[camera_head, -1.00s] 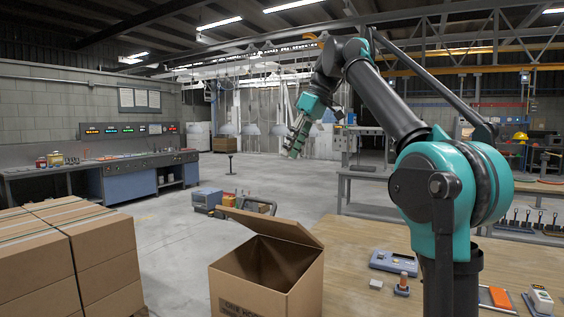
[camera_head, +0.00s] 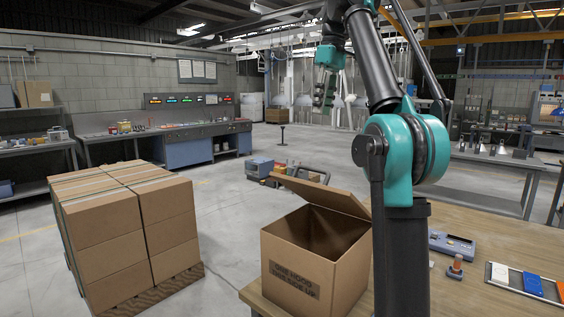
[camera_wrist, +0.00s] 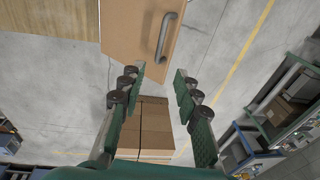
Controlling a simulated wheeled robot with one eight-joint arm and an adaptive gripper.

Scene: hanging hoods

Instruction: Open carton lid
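The open-topped brown carton (camera_head: 318,258) stands on the wooden table's left end, with printed text on its front. Its lid (camera_head: 322,196) is raised and tilted, and the dark inside shows. A grey curved handle (camera_head: 312,173) shows just behind the lid. In the wrist view, a tan panel, seemingly the lid (camera_wrist: 128,30), carries a grey handle (camera_wrist: 163,38). My gripper (camera_wrist: 159,75) is open and empty, its fingers spread below the panel and handle in the picture. In the head view my gripper (camera_head: 324,95) is small and dark, in the air above the carton.
Strapped cartons (camera_head: 125,235) stand stacked on a pallet at the left, with floor between them and the table (camera_head: 490,255). A device (camera_head: 452,246) and a tray of coloured items (camera_head: 524,284) lie on the table's right side.

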